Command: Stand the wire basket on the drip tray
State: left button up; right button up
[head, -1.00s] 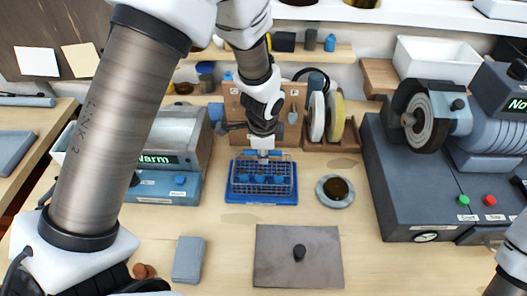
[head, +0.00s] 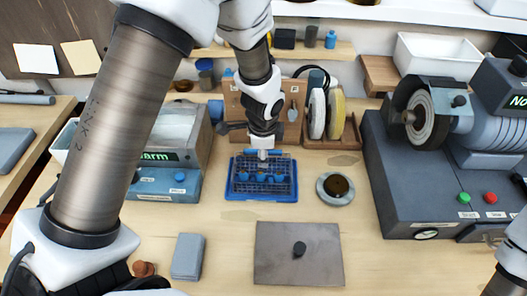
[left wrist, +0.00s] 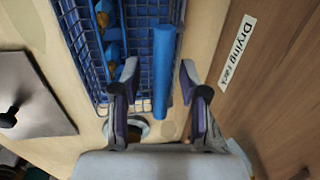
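The wire basket (head: 262,168) shows in the head view within the outline of the blue drip tray (head: 262,198), with several blue parts in it. It looks level, but its contact with the tray floor is hard to see. My left gripper (head: 263,155) is over the basket's far side. In the left wrist view, the basket's mesh (left wrist: 146,18) and its blue handle bar (left wrist: 163,72) show. The left fingers (left wrist: 158,82) stand apart on either side of the bar, with gaps visible. My right gripper is out of view; only part of the right arm shows at the lower right.
A wooden drying rack (left wrist: 265,85) is close behind my left gripper. A round dish (head: 335,190) stands right of the tray, a grey plate with a knob (head: 299,270) in front. The warm-air box (head: 165,150) is left, the grinder machine (head: 425,190) right.

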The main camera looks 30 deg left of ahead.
pick_arm(q)
notch_tip(320, 180, up, 12)
jog(key=s, duration=0.1)
jog(key=shift+s+d, duration=0.4)
jog(key=shift+d, duration=0.05)
jog(key=shift+f, duration=0.15)
